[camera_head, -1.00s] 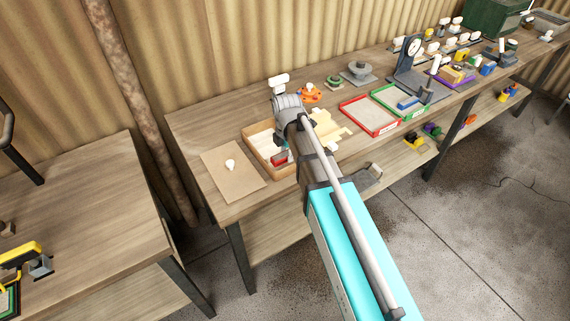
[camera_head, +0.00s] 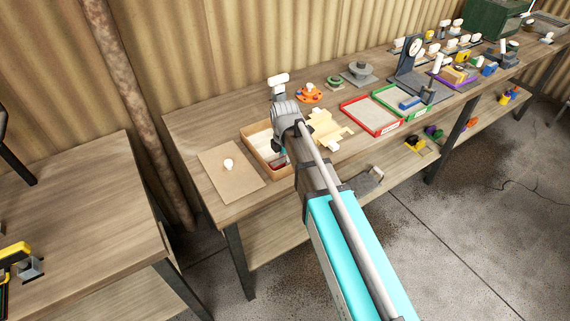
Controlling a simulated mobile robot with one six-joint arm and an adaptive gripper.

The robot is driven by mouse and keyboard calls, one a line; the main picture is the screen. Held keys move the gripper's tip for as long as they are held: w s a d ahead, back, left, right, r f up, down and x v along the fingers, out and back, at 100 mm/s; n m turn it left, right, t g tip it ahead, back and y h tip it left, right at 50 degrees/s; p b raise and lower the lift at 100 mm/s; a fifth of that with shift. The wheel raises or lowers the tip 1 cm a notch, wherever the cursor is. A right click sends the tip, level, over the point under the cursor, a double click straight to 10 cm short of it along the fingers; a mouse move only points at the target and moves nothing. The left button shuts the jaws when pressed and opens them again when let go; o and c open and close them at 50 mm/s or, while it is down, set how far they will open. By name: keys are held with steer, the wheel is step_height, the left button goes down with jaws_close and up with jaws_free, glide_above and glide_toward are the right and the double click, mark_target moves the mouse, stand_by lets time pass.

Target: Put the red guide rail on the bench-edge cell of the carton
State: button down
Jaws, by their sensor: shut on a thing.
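The carton (camera_head: 252,152) is an open tan box on the bench, partly hidden behind my arm. The red guide rail (camera_head: 280,164) shows as a small red piece below my gripper, inside the carton's outline near its bench-edge side. My gripper (camera_head: 281,157) points down over the carton and is shut on the rail. The fingertips are small and mostly hidden by my wrist. I cannot tell whether the rail touches the carton floor.
A brown sheet (camera_head: 226,181) with a white knob (camera_head: 228,164) lies left of the carton. Pale wooden pieces (camera_head: 328,127) lie to its right, then a red-rimmed tray (camera_head: 371,118) and a green-rimmed tray (camera_head: 402,102). An orange round piece (camera_head: 309,93) stands behind.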

mark_target(285, 159)
steer(key=shift+f, duration=0.25)
steer(key=c, duration=0.6)
jaws_free()
steer(key=shift+r, duration=0.15)
step_height(285, 159, up, 12)
steer(key=p, duration=1.2)
stand_by(0.6)
